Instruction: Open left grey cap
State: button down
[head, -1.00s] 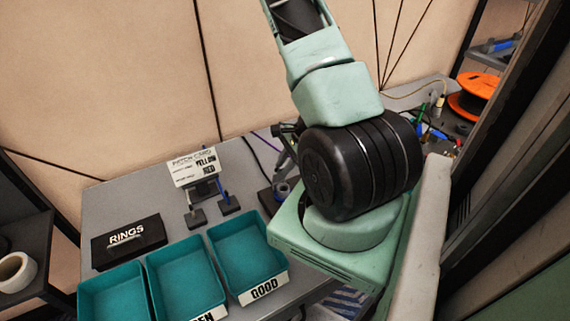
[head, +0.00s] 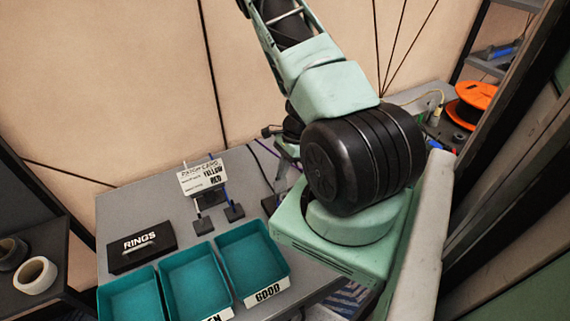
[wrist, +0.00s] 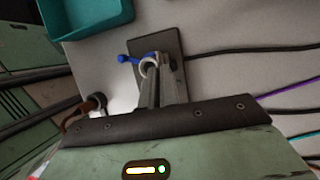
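Another small grey round piece (wrist: 98,102) with a brownish lead shows farther left, close to the bar. Which is the left cap I cannot tell for sure. In the head view, two small stands, one left (head: 203,224) and one right (head: 233,211), stand by the patch card; my arm hides the gripper.
A patch card (head: 202,177) stands behind the stands. A black RINGS box (head: 142,245) and teal trays, including GOOD (head: 255,250), cover the table's front. Black and purple cables (wrist: 285,92) run right in the wrist view. An orange spool (head: 478,98) is at the back right.

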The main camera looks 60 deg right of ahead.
jog(key=shift+w+d+f+g+y+p, duration=0.1)
jog(key=shift+w+d+g+y+p, duration=0.45)
jog(key=shift+g, duration=0.25)
jog(key=shift+w+a, duration=0.1)
jog(key=c, duration=1.6)
grip_release()
jog(key=shift+c, duration=0.2)
jog(key=s+b+v, duration=0.1)
jog(key=b+v, duration=0.4)
jog(key=v, duration=1.2)
jog(key=shift+w, duration=0.5)
